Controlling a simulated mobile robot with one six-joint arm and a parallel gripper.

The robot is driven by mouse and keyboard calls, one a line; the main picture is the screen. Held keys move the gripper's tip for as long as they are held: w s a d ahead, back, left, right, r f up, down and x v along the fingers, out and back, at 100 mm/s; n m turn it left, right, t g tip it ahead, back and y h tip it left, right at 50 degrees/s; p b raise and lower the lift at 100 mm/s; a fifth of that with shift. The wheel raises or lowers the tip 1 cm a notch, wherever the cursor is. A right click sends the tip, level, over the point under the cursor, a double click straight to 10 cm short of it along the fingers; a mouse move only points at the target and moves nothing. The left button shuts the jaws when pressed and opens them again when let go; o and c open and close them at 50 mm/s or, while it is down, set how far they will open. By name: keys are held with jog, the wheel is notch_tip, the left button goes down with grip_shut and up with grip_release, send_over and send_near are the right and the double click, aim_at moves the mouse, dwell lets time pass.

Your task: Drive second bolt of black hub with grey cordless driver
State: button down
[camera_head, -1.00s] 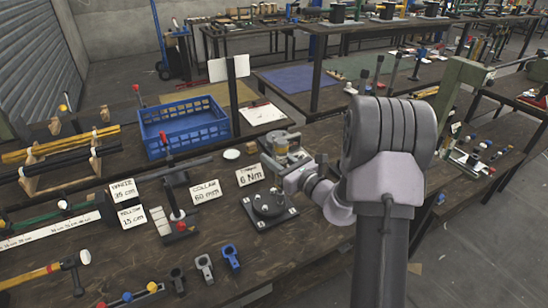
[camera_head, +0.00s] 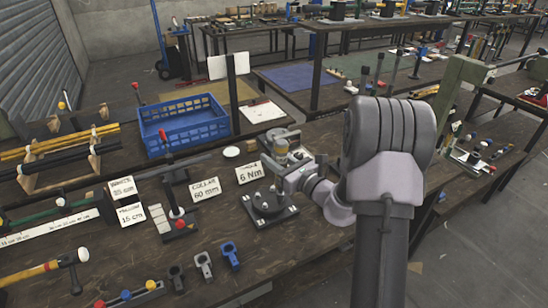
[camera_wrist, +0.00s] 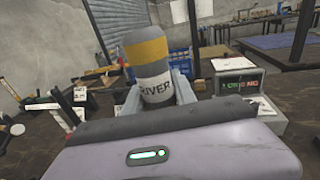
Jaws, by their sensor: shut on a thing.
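The grey cordless driver (camera_head: 281,146) with a yellow band is held upright at the end of my arm. In the wrist view the driver (camera_wrist: 150,66) stands between the two jaws, its label partly showing as "RIVER". My gripper (camera_head: 290,166) is shut on it; the jaws also show in the wrist view (camera_wrist: 157,95). The black hub (camera_head: 267,201) sits on a dark square base plate on the bench, just in front of and below the driver. The driver's tip and the hub's bolts cannot be made out, so I cannot tell whether they touch.
A card reading "6 Nm" (camera_head: 248,173) and a "COLLAR 60 mm" card (camera_head: 204,189) stand left of the hub. A blue crate (camera_head: 187,132) is behind. Three clamp-like parts, including a blue one (camera_head: 229,255), lie in front. A display (camera_wrist: 238,84) reads "1 OK 0 NG".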

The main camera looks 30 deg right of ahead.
jog(key=shift+f+b, duration=0.45)
jog(key=shift+f, duration=0.15)
dwell(1.2)
jog(key=shift+r, duration=0.1)
dwell(0.9)
notch_tip(320, 180, up, 5)
jog(key=p, duration=0.4)
